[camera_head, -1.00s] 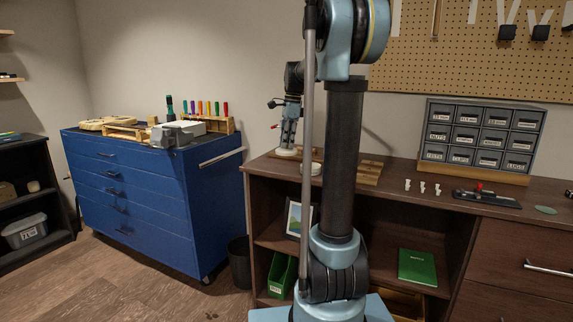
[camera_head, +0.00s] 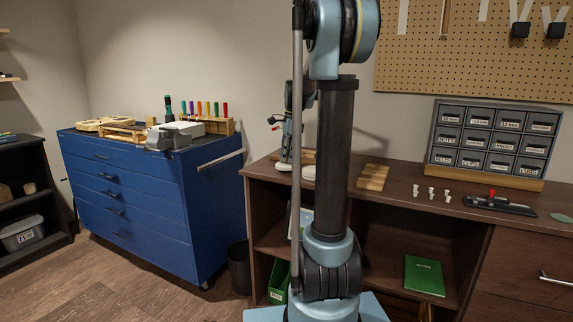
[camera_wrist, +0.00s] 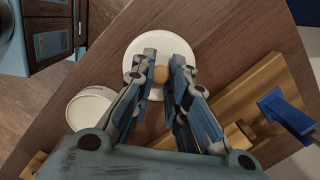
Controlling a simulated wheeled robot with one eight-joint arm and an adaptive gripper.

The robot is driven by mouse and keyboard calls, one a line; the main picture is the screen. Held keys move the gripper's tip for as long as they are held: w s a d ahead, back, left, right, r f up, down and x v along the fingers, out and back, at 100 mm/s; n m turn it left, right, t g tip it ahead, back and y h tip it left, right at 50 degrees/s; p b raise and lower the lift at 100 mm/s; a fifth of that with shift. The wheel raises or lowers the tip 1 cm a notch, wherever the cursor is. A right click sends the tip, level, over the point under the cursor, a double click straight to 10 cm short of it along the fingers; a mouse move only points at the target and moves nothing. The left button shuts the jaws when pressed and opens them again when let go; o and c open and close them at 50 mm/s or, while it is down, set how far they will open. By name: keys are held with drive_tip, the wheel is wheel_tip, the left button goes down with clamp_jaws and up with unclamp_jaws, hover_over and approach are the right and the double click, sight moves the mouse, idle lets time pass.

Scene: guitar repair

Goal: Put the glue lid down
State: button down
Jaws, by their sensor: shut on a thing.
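The glue lid (camera_wrist: 148,42) is a white round disc with a small tan knob (camera_wrist: 160,74) in its middle. In the wrist view my gripper (camera_wrist: 160,73) has its two fingers on either side of the knob and is shut on it. The lid is over the dark wooden bench top; I cannot tell whether it touches the wood. A second white round thing (camera_wrist: 88,110), perhaps the glue pot, is at the lid's lower left. In the head view my gripper (camera_head: 285,155) points down over the bench, partly behind my arm, with white round shapes below it.
A wooden piece with a blue handle (camera_wrist: 285,112) lies right of the lid. The bench edge is close on the left. The head view shows wooden blocks (camera_head: 373,177), white pegs (camera_head: 431,193), a drawer organiser (camera_head: 492,145) and a blue tool cabinet (camera_head: 130,195).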

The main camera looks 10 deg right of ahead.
drive_tip(key=shift+f, duration=1.3)
drive_tip(key=c, duration=1.6)
unclamp_jaws()
drive_tip(key=shift+o, duration=0.2)
wheel_tip(320, 180, up, 12)
drive_tip(key=d, duration=0.2)
drive_tip(key=s+a+f+n+t, duration=0.1)
drive_tip(key=s+f+n, duration=0.3)
drive_tip(key=s, duration=0.6)
drive_tip(key=s+a+f+n, duration=0.1)
drive_tip(key=s+f+n, duration=0.4)
drive_tip(key=s, duration=0.4)
drive_tip(key=s+f+n+t+h, duration=0.1)
drive_tip(key=s+f+n, duration=0.8)
drive_tip(key=s+f, duration=0.7)
drive_tip(key=shift+f+n+h, duration=0.3)
drive_tip(key=shift+f, duration=0.15)
